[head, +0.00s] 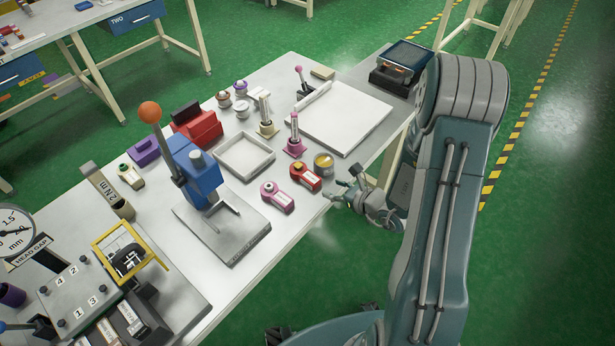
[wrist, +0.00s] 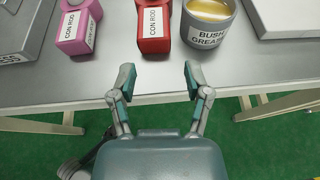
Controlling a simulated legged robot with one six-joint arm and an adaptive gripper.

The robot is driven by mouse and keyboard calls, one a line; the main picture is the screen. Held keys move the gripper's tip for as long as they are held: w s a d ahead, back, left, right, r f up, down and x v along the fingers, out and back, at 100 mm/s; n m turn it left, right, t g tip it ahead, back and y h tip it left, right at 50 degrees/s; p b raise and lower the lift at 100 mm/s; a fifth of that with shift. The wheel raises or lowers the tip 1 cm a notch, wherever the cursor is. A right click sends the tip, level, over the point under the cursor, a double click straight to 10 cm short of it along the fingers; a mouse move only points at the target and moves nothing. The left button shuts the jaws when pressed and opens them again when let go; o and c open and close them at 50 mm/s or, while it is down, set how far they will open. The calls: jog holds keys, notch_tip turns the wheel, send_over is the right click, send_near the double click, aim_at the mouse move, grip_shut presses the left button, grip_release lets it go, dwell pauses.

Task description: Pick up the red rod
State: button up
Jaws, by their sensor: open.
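The red rod (head: 306,178), a red connecting rod with a white "CON ROD" label, lies near the front edge of the bench. In the wrist view the red rod (wrist: 154,28) is at the top middle, ahead of the gap between my fingers, its far end cut off by the frame. My gripper (head: 343,188) is just off the bench edge, to the right of the rod. In the wrist view my gripper (wrist: 158,80) is open and empty, its fingertips apart from the rod.
A pink con rod (wrist: 78,30) lies left of the red one. A "BUSH GREASE" tin (wrist: 208,24) stands close on its right. The bench edge (wrist: 160,96) runs below the fingertips. A pink-based post (head: 294,138) and a shallow grey tray (head: 232,174) stand behind.

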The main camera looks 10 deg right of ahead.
aim_at(317, 184)
jog(key=shift+w+a+f, duration=0.3)
jog(key=shift+w+a, duration=0.35)
jog(key=shift+a, duration=0.1)
jog(key=x, duration=0.4)
jog(key=shift+w+a, duration=0.2)
jog(key=shift+a, duration=0.05)
jog(key=shift+w+f, duration=0.1)
jog(key=shift+w, duration=0.15)
jog(key=shift+a, duration=0.1)
grip_shut()
